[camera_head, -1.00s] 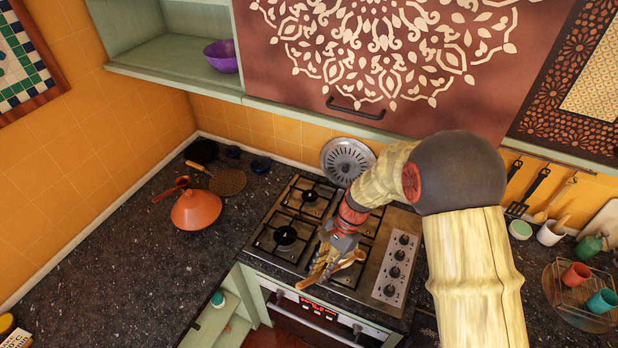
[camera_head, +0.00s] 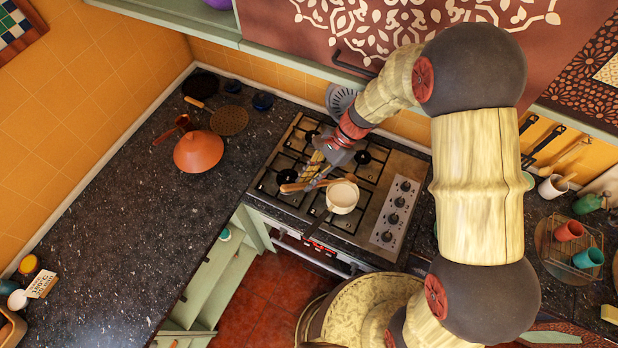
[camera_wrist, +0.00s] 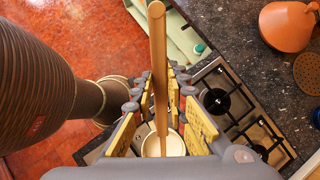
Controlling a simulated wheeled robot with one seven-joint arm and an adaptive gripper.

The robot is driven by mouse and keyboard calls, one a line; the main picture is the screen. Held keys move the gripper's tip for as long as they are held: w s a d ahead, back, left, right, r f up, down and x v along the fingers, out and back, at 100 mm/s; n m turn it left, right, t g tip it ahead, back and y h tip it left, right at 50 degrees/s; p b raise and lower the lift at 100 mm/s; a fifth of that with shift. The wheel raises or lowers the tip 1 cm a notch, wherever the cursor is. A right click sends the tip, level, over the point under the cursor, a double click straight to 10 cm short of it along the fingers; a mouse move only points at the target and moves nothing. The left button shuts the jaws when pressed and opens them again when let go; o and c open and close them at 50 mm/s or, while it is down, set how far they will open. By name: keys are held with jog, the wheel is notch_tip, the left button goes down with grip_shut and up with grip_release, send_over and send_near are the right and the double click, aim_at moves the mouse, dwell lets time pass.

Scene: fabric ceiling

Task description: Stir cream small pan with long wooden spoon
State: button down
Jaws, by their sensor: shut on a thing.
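My gripper (camera_head: 312,178) is over the stove, shut on the long wooden spoon (camera_wrist: 157,60). In the head view the spoon (camera_head: 297,187) lies across the picture, with one end beside the small pan. In the wrist view the handle runs between the yellow-padded fingers, and its lower end overlaps the pan. The small pan (camera_head: 342,197) holds pale cream and sits on the front part of the stove, with its dark handle towards the front. The pan also shows in the wrist view (camera_wrist: 176,144). I cannot tell whether the spoon touches the cream.
The gas stove (camera_head: 385,170) has black grates and several knobs at its right. An orange tagine (camera_head: 198,152) stands on the dark counter (camera_head: 130,230) at the left, which is mostly clear. A wire rack (camera_head: 575,250) with cups stands at the right.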

notch_tip(320, 180, down, 13)
jog(key=b, duration=0.8)
jog(key=shift+r+b, duration=0.15)
jog(key=shift+b, duration=0.25)
jog(key=shift+s, duration=0.15)
dwell(0.3)
